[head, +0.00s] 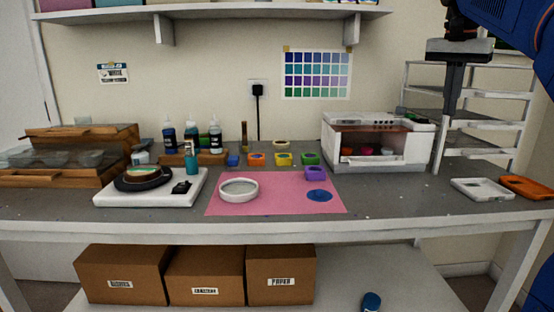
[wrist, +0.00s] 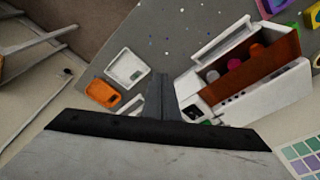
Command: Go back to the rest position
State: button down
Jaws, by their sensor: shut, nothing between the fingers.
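My gripper (head: 440,166) hangs fingers down at the right of the head view, above the back right of the worktable (head: 400,205). Its fingers are shut with nothing between them. In the wrist view the shut fingers (wrist: 155,85) point between that white box (wrist: 250,98) and the white tray (wrist: 128,68).
The white tray (head: 482,189) and an orange tray (head: 526,187) lie right of the gripper. A white rack (head: 510,115) stands behind them. A pink mat (head: 280,200) holds a white ring (head: 238,196). A white scale (head: 112,198) stands left. A shelf (head: 220,14) spans above.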

jog(key=s+a+f+n+t, duration=0.1)
jog(key=s+a+f+n, duration=0.2)
jog(key=s+f, duration=0.6)
jog(key=s+a+f+n+t+y, duration=0.1)
jog(key=s+a+f+n, duration=0.2)
jog(key=s+f, duration=0.6)
jog(key=s+a+f+n+t, duration=0.1)
jog(key=s+a+f+n, duration=0.2)
jog(key=f, duration=1.7)
jog(key=s+a, duration=0.4)
jog(key=s, duration=0.2)
jog(key=shift+f+n, duration=0.25)
jog(key=shift+n, duration=0.15)
jog(key=shift+s, duration=0.1)
